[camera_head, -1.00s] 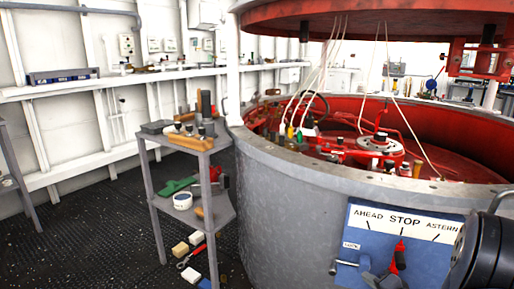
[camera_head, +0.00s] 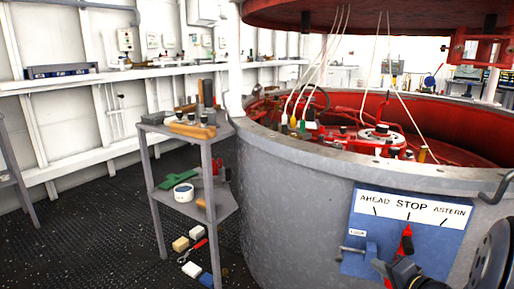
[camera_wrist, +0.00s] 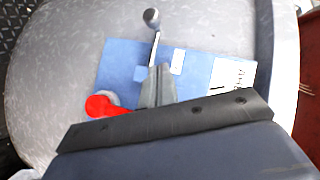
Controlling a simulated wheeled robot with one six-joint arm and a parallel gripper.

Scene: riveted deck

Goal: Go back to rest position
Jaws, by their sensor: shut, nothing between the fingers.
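A blue panel (camera_head: 377,262) with a white AHEAD STOP ASTERN plate (camera_head: 409,208) is fixed to the grey drum at the lower right of the head view. Its red lever (camera_head: 407,243) points up towards STOP. A small metal handle (camera_head: 353,250) sits at the panel's left. In the wrist view, my gripper (camera_wrist: 159,72) is shut and empty in front of the blue panel (camera_wrist: 122,62). The metal handle with a round knob (camera_wrist: 152,18) shows just beyond the fingertips; I cannot tell whether they touch. The red lever (camera_wrist: 103,106) is to their left.
The large grey drum (camera_head: 290,200) fills the right, with red machinery inside. A grey shelf trolley (camera_head: 214,168) with tools stands close to its left. Blocks and red-handled pliers lie on the floor below. Dark floor (camera_head: 90,220) is free further left.

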